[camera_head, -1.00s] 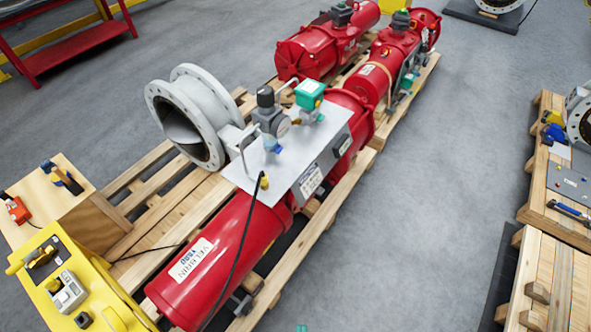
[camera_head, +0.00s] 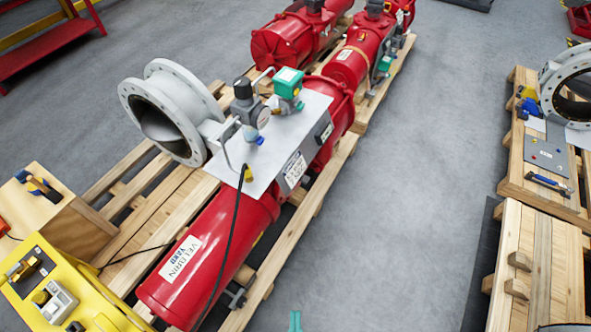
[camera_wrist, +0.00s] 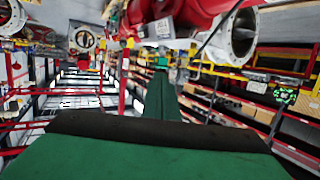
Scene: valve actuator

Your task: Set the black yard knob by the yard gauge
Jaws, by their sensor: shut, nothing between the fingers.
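The black knob (camera_head: 242,88) stands upright on top of a grey regulator on a metal plate (camera_head: 270,158) over the red actuator (camera_head: 205,265), whose label seems to read YARD. The gauge (camera_head: 263,117) is on the regulator just below and right of the knob; its reading is too small to make out. My gripper (camera_head: 295,320) shows only as a teal tip at the bottom edge in the head view, well apart from the knob. In the wrist view its green fingers (camera_wrist: 161,66) are shut and empty. I cannot make out the knob there.
A teal-topped device (camera_head: 288,83) sits right of the knob. A bent grey pipe and a black cable (camera_head: 228,240) run nearby. A grey flanged valve (camera_head: 170,112) is at left, a yellow case (camera_head: 65,290) at lower left. Open floor (camera_head: 400,190) lies to the right.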

